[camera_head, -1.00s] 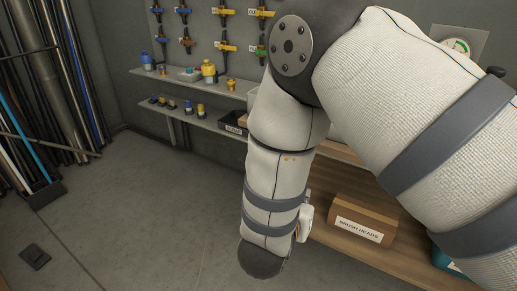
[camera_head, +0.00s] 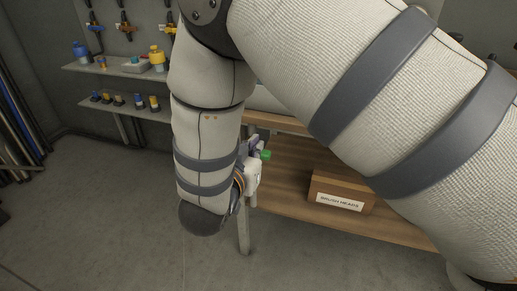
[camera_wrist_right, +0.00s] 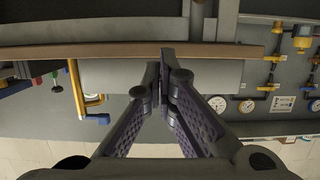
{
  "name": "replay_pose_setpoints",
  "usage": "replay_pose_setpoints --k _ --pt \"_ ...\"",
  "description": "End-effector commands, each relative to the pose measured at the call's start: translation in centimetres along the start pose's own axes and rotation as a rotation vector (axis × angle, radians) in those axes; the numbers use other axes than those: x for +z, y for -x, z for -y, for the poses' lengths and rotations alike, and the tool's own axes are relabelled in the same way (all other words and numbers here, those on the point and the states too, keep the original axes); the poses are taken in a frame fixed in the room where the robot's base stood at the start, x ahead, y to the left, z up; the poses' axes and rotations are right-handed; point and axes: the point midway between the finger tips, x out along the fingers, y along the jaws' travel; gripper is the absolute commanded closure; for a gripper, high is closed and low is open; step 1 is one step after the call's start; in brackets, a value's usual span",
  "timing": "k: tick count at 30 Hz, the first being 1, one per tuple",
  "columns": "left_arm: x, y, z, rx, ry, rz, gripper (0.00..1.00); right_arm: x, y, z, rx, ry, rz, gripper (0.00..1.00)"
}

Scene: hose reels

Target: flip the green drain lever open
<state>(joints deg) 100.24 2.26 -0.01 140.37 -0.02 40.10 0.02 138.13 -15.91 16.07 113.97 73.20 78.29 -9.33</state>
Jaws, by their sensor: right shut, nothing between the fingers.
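My right gripper (camera_head: 257,147) is partly hidden behind its own forearm in the head view. In the right wrist view its two purple fingers meet at the tips (camera_wrist_right: 161,62), shut and empty. A small green piece (camera_head: 265,154) shows right beside the gripper in the head view; I cannot tell whether it is the drain lever or whether it is touched. In the right wrist view a small green part (camera_wrist_right: 57,88) shows at the left, apart from the fingers. The lever's position is not clear. My left gripper is not in view.
A wooden bench shelf (camera_head: 290,205) carries a box labelled "BRUSH HEADS" (camera_head: 341,191). Wall shelves (camera_head: 115,67) hold small fittings at the left. Gauges (camera_wrist_right: 246,106) and yellow fittings show at the right in the wrist view. The floor (camera_head: 110,220) is clear.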

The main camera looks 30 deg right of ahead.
Motion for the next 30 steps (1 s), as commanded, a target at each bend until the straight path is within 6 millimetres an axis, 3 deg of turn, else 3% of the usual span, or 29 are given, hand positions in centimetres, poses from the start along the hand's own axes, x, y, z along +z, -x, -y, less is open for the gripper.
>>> replay_pose_setpoints --k 12,18,30 --pt "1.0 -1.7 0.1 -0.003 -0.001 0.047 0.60 1.1 -8.7 -0.1 0.002 0.007 0.006 1.00" --pt "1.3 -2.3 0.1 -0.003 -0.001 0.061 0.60 3.6 -9.1 0.0 0.000 0.005 0.003 1.00" --pt "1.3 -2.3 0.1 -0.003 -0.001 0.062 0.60 4.0 -9.2 0.0 -0.001 0.001 0.000 1.00"
